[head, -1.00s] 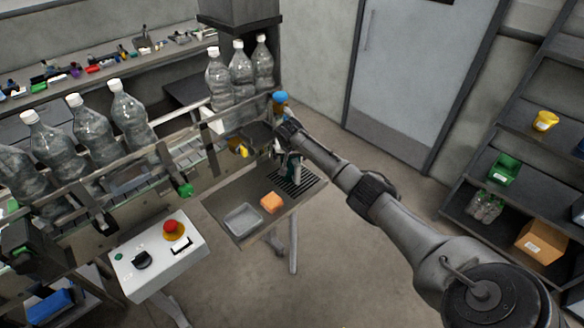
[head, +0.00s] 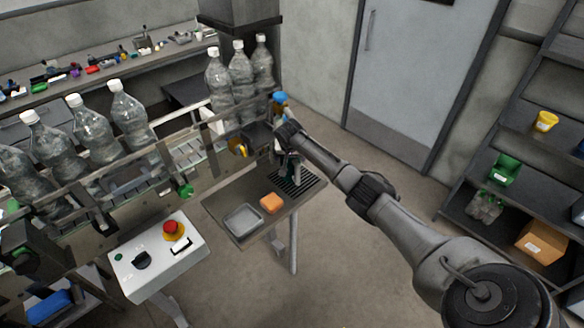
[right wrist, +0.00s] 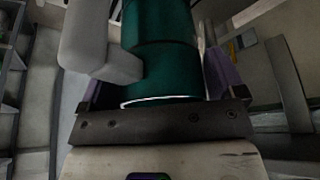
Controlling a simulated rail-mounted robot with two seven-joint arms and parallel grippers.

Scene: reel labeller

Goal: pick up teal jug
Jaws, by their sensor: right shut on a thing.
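The teal jug (right wrist: 163,55) fills the upper middle of the right wrist view, a dark teal round body with a pale rim at its lower end. My right gripper (right wrist: 155,85) is shut on it, with purple-edged fingers at both sides of the body. In the head view my right gripper (head: 291,166) is at the slatted end of the small side table, and the jug is mostly hidden there behind the gripper and arm. I cannot tell whether the jug touches the table. My left gripper is not in view.
The small table (head: 226,207) also holds an orange block (head: 271,203) and a clear tray (head: 243,220). The conveyor with several large bottles (head: 91,130) runs along the left. A control box (head: 158,256) with a red button stands in front. Shelves stand at right.

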